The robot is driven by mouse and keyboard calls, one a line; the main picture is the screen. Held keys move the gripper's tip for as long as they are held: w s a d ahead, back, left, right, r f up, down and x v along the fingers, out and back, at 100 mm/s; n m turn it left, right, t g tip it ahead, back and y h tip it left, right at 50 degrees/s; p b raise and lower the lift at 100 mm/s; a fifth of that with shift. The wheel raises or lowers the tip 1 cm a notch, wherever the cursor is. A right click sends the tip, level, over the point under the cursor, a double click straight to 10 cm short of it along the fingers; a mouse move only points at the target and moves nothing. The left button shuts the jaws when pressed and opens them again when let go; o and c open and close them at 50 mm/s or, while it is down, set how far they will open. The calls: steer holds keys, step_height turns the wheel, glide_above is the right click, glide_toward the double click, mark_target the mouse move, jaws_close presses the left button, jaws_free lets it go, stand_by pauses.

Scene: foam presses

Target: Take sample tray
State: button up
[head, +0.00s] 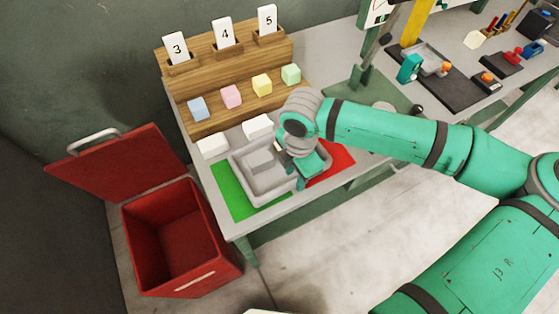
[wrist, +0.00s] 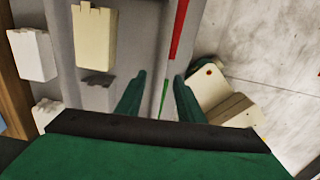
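The sample tray (head: 267,190) is a light grey open tray on the table, lying partly over a green mat (head: 228,189). A pale block (head: 262,160) lies in it; a cream block (wrist: 95,38) shows over the grey tray floor (wrist: 128,40) in the wrist view. My gripper (head: 302,178) is low at the tray's right side, by the red mat (head: 338,160). In the wrist view my gripper (wrist: 160,80) has its two green fingers apart, with the tray's edge seeming to run between them. Whether they touch it is hidden.
Two white blocks (head: 212,144) (head: 257,126) stand behind the tray. A wooden rack (head: 205,88) holds coloured cubes and cards 3, 4, 5. An open red bin (head: 180,235) stands left of the table. Presses and tools (head: 450,75) fill the right end.

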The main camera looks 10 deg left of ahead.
steer(key=shift+f, duration=0.35)
steer(key=shift+c, duration=0.6)
steer(key=shift+w, duration=0.1)
jaws_close()
steer(key=shift+r, duration=0.1)
